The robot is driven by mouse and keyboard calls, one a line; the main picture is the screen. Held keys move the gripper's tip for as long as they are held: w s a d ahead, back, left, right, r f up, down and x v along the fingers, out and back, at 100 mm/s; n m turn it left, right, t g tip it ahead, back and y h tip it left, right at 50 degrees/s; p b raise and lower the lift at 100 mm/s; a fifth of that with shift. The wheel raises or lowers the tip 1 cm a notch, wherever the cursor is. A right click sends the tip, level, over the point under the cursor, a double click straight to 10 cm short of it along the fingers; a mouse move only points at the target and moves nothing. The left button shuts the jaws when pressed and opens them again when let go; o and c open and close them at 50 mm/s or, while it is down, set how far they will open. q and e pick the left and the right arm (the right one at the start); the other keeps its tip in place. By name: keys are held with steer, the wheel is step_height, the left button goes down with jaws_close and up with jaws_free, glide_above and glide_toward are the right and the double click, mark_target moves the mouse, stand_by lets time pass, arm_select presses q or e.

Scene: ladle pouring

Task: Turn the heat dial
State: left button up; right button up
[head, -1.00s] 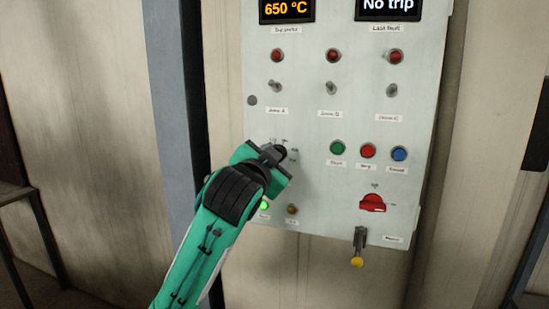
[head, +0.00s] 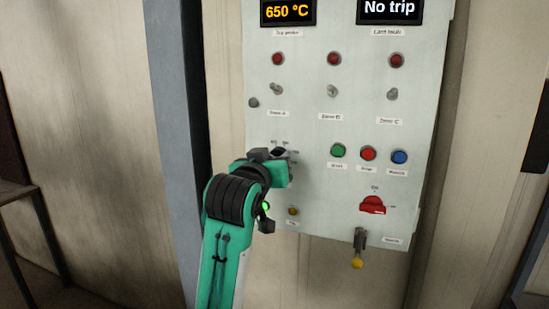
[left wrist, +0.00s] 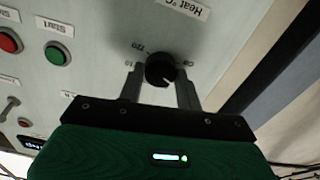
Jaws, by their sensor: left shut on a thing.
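The heat dial (left wrist: 161,70) is a round black knob with a white pointer line, on the pale control panel (head: 310,190). In the left wrist view it sits between the two fingers of my left gripper (left wrist: 160,85), which is shut on it. Number marks show around the dial, and a "Heat °C" label is beside it. In the head view my left gripper (head: 279,155) is at the panel's left side and hides much of the dial. My right gripper is in neither view.
Green, red and blue buttons (head: 368,153) are right of the dial. A red rotary switch (head: 373,205) and a yellow-tipped lever (head: 358,248) are lower right. Toggle switches and red lamps are above. A display (head: 288,11) reads 650 °C. A blue-grey post (head: 178,150) stands left of the panel.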

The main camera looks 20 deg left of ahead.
arm_select(q)
steer(key=shift+f+n, duration=0.15)
steer(key=shift+n, duration=0.15)
stand_by(0.4)
steer(key=o, duration=1)
steer(key=s+b, duration=0.4)
steer(key=s, duration=0.9)
steer(key=shift+s+a, duration=0.25)
steer(key=shift+s, duration=0.15)
